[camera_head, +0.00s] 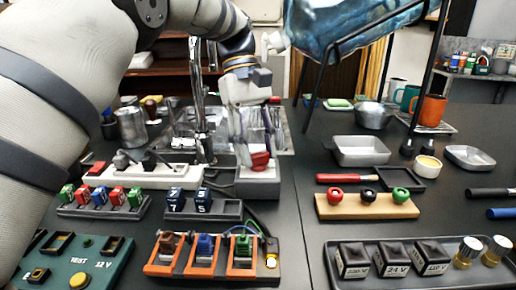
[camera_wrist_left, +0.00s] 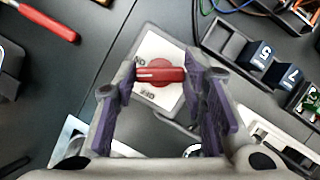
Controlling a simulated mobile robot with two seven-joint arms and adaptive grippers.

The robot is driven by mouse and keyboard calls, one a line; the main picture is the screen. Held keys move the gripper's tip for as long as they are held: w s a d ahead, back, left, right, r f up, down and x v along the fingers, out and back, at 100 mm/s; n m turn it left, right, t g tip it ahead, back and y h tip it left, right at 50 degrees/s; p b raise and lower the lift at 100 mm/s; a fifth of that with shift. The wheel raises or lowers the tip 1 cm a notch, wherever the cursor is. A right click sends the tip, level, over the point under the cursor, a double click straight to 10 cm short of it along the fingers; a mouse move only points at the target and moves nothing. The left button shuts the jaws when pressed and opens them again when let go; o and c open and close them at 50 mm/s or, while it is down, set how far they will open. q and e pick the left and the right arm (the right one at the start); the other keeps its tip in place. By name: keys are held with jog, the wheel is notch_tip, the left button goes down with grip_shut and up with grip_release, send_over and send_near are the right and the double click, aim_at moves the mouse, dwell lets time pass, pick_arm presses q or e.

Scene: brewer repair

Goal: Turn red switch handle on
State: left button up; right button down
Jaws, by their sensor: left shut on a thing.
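The red switch handle (camera_head: 260,161) sits on a white plate on top of a grey switch box (camera_head: 258,187), right of the white power strip. In the left wrist view the handle (camera_wrist_left: 160,75) lies crosswise between the fingers, its white line at the left end, toward the "ON" lettering. "OFF" is printed on the white plate (camera_wrist_left: 152,47) on the side nearer the wrist. My left gripper (camera_head: 258,153) points down over the switch and is shut on the handle; it also shows in the left wrist view (camera_wrist_left: 162,82). My right gripper is not in view.
A white power strip (camera_head: 148,177) with plugs lies left of the switch. In front are a rack of numbered blue blocks (camera_head: 203,209) and an orange-framed switch board (camera_head: 200,258). A red-handled tool (camera_head: 341,178) and a metal tray (camera_head: 358,151) lie to the right.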

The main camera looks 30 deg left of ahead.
pick_arm(q)
jog(key=m+g, duration=0.1)
jog(key=m, duration=0.2)
jog(key=shift+w+f+y+b, duration=0.1)
jog(key=shift+f+y+b, duration=0.05)
jog(key=shift+y+b, duration=0.25)
jog(key=shift+d+m+g+y, duration=0.1)
jog(key=shift+m+g+y, duration=0.25)
jog(key=shift+m, duration=1.05)
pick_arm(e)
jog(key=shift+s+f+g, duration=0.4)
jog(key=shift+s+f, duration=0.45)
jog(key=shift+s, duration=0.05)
pick_arm(q)
jog(key=o, duration=1.2)
jog(key=shift+c, duration=0.2)
